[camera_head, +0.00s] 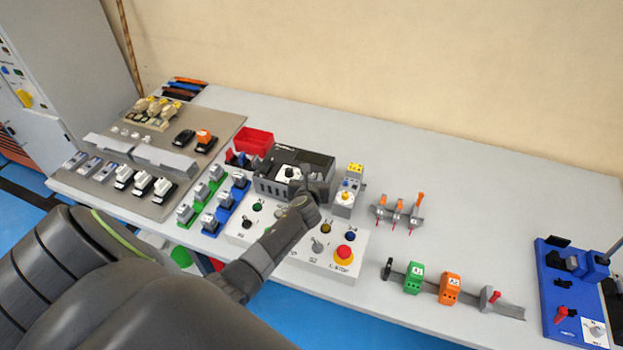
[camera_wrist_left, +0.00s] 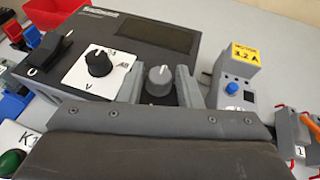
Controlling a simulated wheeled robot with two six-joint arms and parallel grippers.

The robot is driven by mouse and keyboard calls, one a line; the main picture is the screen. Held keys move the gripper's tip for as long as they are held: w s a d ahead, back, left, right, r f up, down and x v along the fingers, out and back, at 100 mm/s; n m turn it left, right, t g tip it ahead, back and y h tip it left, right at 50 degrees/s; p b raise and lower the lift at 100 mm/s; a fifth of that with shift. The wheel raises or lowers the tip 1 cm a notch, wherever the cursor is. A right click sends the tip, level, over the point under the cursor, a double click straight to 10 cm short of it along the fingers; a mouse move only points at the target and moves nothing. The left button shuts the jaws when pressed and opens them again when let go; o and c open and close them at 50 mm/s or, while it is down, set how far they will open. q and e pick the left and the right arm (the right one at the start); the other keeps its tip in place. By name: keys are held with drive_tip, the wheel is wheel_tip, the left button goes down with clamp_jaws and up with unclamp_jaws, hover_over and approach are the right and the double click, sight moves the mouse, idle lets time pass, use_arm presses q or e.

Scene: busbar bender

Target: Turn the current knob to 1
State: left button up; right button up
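The black control box (camera_head: 303,160) stands mid-table, and it also shows in the left wrist view (camera_wrist_left: 100,35). A black knob (camera_wrist_left: 99,63) on a white plate marked V sits on its front. To its right is a knob with a grey cap (camera_wrist_left: 160,75); its scale marks are mostly hidden, so I cannot read its setting. My left gripper (camera_head: 312,190) is at the box's front right. In the left wrist view its open fingers (camera_wrist_left: 161,88) stand either side of the grey-capped knob, with small gaps visible. My right gripper does not show.
A motor relay (camera_wrist_left: 238,72) with a blue button and yellow 3.2 A label stands close to the right. A panel with a red stop button (camera_head: 344,252) lies in front. A red bin (camera_head: 254,141) is behind left. The table's back right is clear.

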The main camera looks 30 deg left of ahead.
use_arm(q)
drive_tip(key=c, duration=0.6)
drive_tip(key=n+g+y+b, duration=0.1)
drive_tip(key=n+g+y, duration=0.1)
drive_tip(key=shift+w+d+f+n+y+b, duration=0.1)
drive_tip(key=shift+w+d+n+y+b, duration=0.1)
drive_tip(key=shift+n+y+b, duration=0.15)
drive_tip(key=n+g+y+b, duration=0.1)
drive_tip(key=n+g, duration=0.1)
drive_tip(key=n+g+y+b, duration=0.1)
drive_tip(key=n+g+y, duration=0.1)
drive_tip(key=shift+w+d+n+b, duration=0.15)
drive_tip(key=shift+w+n+b, duration=0.05)
drive_tip(key=shift+n+b, duration=0.15)
drive_tip(key=n+g+y+b, duration=0.1)
drive_tip(key=n+g+b, duration=0.2)
drive_tip(key=n+g, duration=0.1)
drive_tip(key=shift+w+g+b, duration=0.15)
drive_tip(key=shift+g+b, duration=0.2)
drive_tip(key=shift+g, duration=0.05)
drive_tip(key=shift+n+g+b, duration=0.35)
drive_tip(key=shift+n+g, duration=0.05)
drive_tip(key=shift+g, duration=0.1)
